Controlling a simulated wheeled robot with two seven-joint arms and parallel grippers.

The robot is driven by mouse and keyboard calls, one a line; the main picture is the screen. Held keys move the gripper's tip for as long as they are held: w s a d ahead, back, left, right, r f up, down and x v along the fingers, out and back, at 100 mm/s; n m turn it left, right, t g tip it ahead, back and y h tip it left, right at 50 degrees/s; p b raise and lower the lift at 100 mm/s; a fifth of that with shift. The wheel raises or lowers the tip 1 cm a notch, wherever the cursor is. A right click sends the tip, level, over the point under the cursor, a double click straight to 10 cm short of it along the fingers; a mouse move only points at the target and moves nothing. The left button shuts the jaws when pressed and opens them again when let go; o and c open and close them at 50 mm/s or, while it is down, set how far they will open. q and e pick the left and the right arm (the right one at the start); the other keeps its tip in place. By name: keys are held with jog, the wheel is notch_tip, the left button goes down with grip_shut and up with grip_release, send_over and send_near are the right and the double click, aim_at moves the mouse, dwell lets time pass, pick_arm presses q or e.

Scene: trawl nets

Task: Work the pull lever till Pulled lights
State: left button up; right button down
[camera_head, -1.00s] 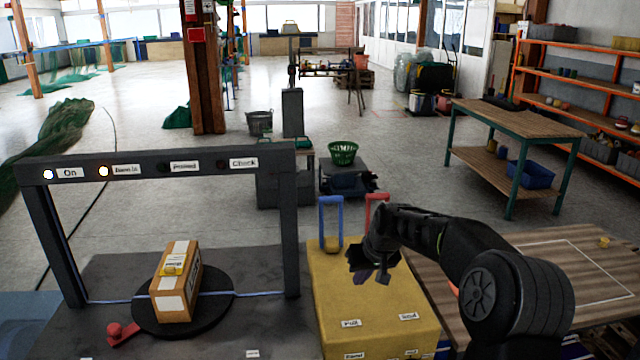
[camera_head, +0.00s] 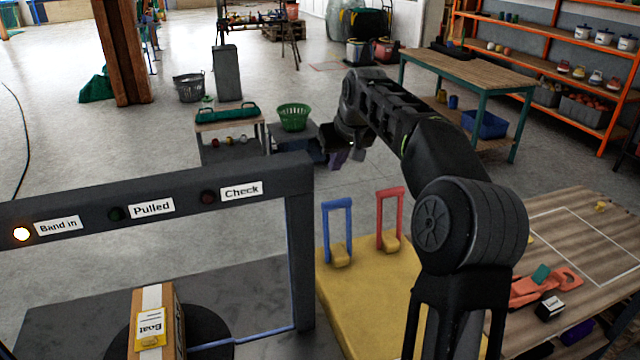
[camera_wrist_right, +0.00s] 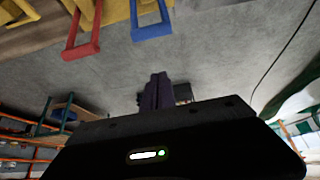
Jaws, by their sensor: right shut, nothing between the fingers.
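The yellow lever box (camera_head: 365,305) carries a blue upright loop handle (camera_head: 338,225) and a red one (camera_head: 391,215) to its right. Both also show at the top of the right wrist view, blue (camera_wrist_right: 151,31) and red (camera_wrist_right: 81,47). My right gripper (camera_head: 346,156) is shut and empty, above and apart from both handles in the head view. Its fingers show in the wrist view (camera_wrist_right: 157,92). On the dark frame, the "Band in" lamp (camera_head: 21,234) is lit; the "Pulled" lamp (camera_head: 116,213) and "Check" lamp (camera_head: 208,197) are dark. My left gripper is out of view.
A labelled box (camera_head: 150,325) stands on a dark round plate under the frame. A wooden table (camera_head: 575,225) at right holds a red item and a small dark block. A green basket (camera_head: 293,117) and trolley (camera_head: 230,145) stand behind. Floor between is open.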

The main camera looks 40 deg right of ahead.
notch_tip(320, 180, down, 9)
jog(key=p, duration=0.3)
jog(key=shift+w+d+f, duration=0.15)
jog(key=shift+w, duration=0.25)
dwell(0.5)
